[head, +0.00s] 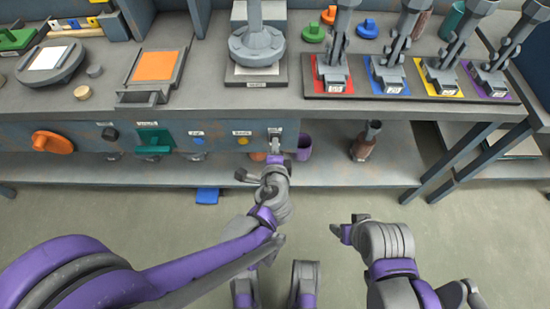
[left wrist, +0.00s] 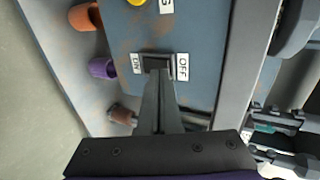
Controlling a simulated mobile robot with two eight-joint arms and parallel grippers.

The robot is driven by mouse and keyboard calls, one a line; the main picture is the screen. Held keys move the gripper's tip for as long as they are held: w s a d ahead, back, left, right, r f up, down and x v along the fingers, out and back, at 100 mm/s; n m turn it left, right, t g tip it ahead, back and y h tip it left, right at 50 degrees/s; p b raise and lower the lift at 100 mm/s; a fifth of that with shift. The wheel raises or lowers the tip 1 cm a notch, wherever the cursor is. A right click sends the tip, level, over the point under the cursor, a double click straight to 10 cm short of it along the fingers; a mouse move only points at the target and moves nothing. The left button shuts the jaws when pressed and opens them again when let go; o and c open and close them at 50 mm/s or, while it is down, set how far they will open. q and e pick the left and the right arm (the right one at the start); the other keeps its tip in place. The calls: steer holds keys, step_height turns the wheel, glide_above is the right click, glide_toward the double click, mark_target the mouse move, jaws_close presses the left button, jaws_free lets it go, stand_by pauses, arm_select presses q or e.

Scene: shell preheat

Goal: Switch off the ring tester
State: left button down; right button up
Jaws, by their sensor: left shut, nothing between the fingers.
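A dark switch (left wrist: 156,60) sits on the blue-grey front panel (left wrist: 205,30) of the bench, between an ON label (left wrist: 136,64) and an OFF label (left wrist: 182,67). My left gripper (left wrist: 157,72) is shut and empty, with its fingertips at the switch and covering part of it. Whether they touch, and which way the switch is set, I cannot tell. In the head view my left gripper (head: 275,148) is at the panel, just below a small white label. A grey round-based device (head: 257,46) stands on the bench above. My right gripper (head: 342,233) is away from the bench, low over the floor.
The panel also carries an orange knob (head: 52,142), a green handle (head: 154,139), and blue and yellow buttons. On the lower shelf are a purple cup (head: 304,147) and a brown bottle (head: 366,142). Several grey clamp-like tools stand on coloured pads at the right of the bench.

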arm_select(q)
steer(key=shift+w, duration=0.45)
steer(key=shift+r, duration=0.1)
steer(key=shift+w+r, duration=0.2)
steer(key=shift+w, duration=0.2)
steer(key=shift+f, duration=0.1)
steer(key=shift+r+p, duration=0.85)
